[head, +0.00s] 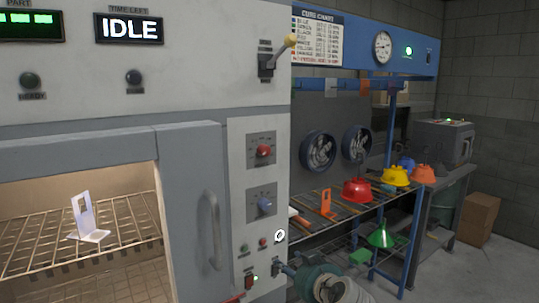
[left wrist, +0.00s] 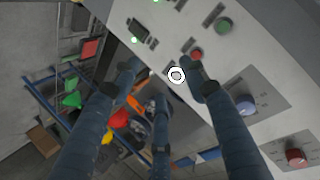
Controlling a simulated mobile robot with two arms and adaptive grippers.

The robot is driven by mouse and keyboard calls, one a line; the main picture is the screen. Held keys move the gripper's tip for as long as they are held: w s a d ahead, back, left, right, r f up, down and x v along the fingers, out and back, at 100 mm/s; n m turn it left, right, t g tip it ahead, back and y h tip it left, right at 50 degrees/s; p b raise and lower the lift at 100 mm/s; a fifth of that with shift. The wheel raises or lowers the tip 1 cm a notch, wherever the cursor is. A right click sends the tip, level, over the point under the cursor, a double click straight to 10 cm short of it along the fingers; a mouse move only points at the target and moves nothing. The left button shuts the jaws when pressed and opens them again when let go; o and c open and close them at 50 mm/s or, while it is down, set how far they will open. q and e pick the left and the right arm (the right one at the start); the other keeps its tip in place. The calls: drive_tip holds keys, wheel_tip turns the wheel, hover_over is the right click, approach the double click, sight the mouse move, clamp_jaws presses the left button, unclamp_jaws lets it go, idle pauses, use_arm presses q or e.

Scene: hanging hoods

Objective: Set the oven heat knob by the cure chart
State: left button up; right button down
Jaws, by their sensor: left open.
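The oven's control panel has a red knob (head: 263,151) on an upper dial plate and a blue knob (head: 264,204) on a lower one. Their labels are too small to read, so I cannot tell which is heat. Both show in the left wrist view: blue (left wrist: 246,106) and red (left wrist: 296,157). The cure chart (head: 317,40) hangs right of the oven; its rows are too small to read. My left gripper (head: 281,268) is low at the panel, below the blue knob. Its fingers (left wrist: 163,78) are spread and empty. My right gripper is not in view.
The oven display (head: 129,29) reads IDLE. A pale bracket (head: 83,218) stands on the oven rack behind the open front. A vertical handle (head: 213,231) sits left of the panel. Small buttons and a white ring (head: 279,236) are low on the panel. Coloured hoods (head: 357,190) stand on a right-hand rack.

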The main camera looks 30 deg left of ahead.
use_arm(q)
wheel_tip(320, 180, up, 18)
drive_tip(key=w+n+y, duration=0.2)
drive_tip(key=n+y, duration=0.2)
drive_tip(key=n+g+y, duration=0.1)
drive_tip(key=n+y, duration=0.1)
drive_tip(key=n, duration=0.1)
approach(267, 153)
drive_tip(key=p+x, duration=0.1)
drive_tip(key=x, duration=0.3)
drive_tip(key=p+x, duration=0.2)
drive_tip(key=x, duration=0.1)
drive_tip(key=shift+w+a+r+p, duration=0.1)
drive_tip(key=shift+a+r+p, duration=0.2)
drive_tip(key=shift+a, duration=0.1)
drive_tip(key=shift+w+a+f, duration=0.15)
drive_tip(key=shift+w+a, duration=0.05)
drive_tip(key=shift+a, duration=0.15)
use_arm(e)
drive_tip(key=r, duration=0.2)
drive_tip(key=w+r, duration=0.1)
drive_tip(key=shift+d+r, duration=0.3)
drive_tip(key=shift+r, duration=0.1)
use_arm(q)
drive_tip(key=shift+c, duration=0.2)
drive_tip(key=c, duration=0.8)
clamp_jaws()
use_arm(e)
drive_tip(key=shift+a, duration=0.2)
